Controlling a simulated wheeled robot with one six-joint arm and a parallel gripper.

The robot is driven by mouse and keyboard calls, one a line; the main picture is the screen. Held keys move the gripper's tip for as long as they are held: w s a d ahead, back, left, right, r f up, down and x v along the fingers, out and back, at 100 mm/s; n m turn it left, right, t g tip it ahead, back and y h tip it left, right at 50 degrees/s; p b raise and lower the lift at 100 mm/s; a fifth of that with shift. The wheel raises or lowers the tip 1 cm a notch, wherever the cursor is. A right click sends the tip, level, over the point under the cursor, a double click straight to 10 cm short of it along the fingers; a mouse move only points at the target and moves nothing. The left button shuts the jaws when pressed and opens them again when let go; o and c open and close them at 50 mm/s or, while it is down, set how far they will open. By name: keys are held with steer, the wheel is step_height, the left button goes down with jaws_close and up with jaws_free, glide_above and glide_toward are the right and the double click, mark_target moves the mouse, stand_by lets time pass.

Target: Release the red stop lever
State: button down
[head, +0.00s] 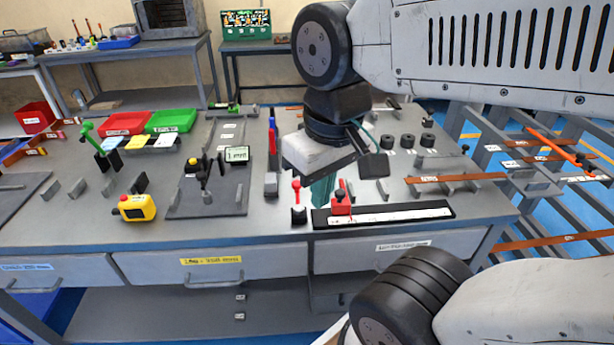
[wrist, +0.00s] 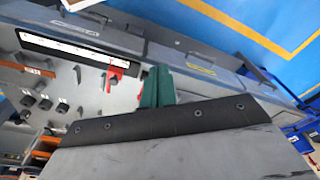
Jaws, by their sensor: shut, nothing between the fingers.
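A red stop block with a small upright red lever (head: 341,203) sits near the left end of a black-framed white scale (head: 420,213) at the bench's front edge. In the wrist view, the red lever (wrist: 116,74) shows beside the end of the scale (wrist: 70,47). My gripper (head: 322,190) has green fingers, shut and empty, just left of the stop and low over the bench. The fingers also show in the wrist view (wrist: 157,85); I cannot tell whether they touch the stop. A separate red-knobbed lever (head: 297,190) on a dark base stands to their left.
A yellow box with a red button (head: 138,207) and a dark plate with a black-handled device (head: 207,185) lie to the left. Red (head: 122,123) and green (head: 171,120) trays stand farther back. Copper bars rest on a rack (head: 545,158) at right.

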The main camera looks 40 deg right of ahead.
steer(key=w+d+f+m+y, duration=0.4)
steer(key=w+d+m+y, duration=0.2)
steer(key=w+d+m, duration=0.9)
steer(key=d+f+m+t+y, duration=0.1)
steer(key=d+f+m, duration=0.3)
steer(key=d+m, duration=0.4)
steer(key=shift+w+d+f+t, duration=0.25)
steer(key=shift+d+t, duration=0.25)
steer(key=shift+d, duration=0.5)
glide_toward(298, 197)
steer(key=d+f, duration=0.1)
steer(key=d, duration=0.2)
steer(key=shift+w+f, duration=0.4)
steer(key=a, duration=0.1)
steer(key=w+a, duration=0.1)
steer(key=a+f, duration=0.1)
steer(key=shift+w, duration=0.25)
steer(key=shift+w+a+f, duration=0.1)
steer(key=shift+w+a, duration=0.15)
steer(key=shift+a, duration=0.15)
